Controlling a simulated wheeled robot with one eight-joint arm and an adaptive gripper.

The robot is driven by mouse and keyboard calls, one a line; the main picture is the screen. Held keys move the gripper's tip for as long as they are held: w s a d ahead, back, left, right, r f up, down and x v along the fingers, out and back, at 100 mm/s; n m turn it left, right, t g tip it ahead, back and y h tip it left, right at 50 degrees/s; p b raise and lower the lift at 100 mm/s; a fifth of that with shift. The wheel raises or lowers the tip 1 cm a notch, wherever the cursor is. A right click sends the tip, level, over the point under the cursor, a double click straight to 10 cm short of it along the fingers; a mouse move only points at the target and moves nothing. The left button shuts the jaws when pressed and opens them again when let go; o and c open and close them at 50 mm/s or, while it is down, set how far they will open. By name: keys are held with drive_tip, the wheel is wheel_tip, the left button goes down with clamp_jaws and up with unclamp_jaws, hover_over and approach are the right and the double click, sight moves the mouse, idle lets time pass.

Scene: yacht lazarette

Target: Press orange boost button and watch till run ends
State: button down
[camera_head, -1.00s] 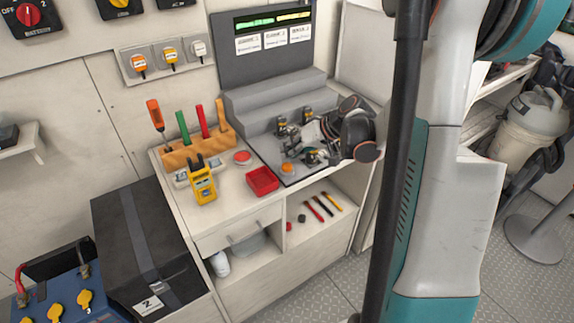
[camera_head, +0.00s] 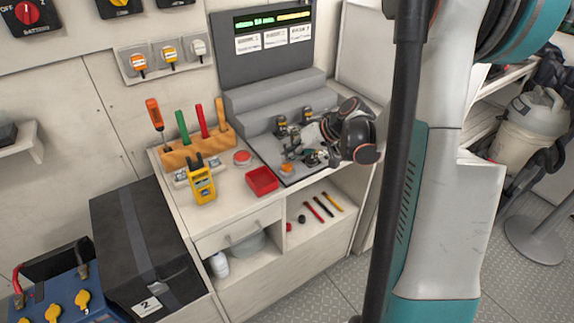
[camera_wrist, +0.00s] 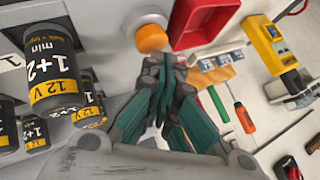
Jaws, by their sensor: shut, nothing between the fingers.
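The orange button (camera_head: 287,168) sits on the front edge of the grey stepped panel on the bench. In the wrist view the orange button (camera_wrist: 151,38) is a round dome on a pale base, just beyond my fingertips. My gripper (camera_wrist: 165,62) is shut and empty, its tips very close to the button. I cannot tell whether they touch it. In the head view my gripper (camera_head: 303,156) is small and partly mixed with the panel's fittings, right of and behind the button. A dark display (camera_head: 272,19) with green and yellow lines stands behind; its text is too small to read.
A red tray (camera_head: 262,181) stands left of the button, also close in the wrist view (camera_wrist: 200,20). Black-and-yellow 12 V cylinders (camera_wrist: 53,68) stand near my gripper. A yellow meter (camera_head: 201,183) and a wooden tool rack (camera_head: 195,148) are further left.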

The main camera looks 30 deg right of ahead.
drive_tip(key=shift+f+b, duration=0.35)
drive_tip(key=shift+f, duration=0.1)
idle(0.3)
drive_tip(key=shift+r, duration=0.2)
drive_tip(key=shift+r+p, duration=0.65)
drive_tip(key=shift+r, duration=0.1)
drive_tip(key=shift+r+p, duration=1.75)
drive_tip(key=shift+r, duration=0.8)
drive_tip(key=shift+f, duration=0.1)
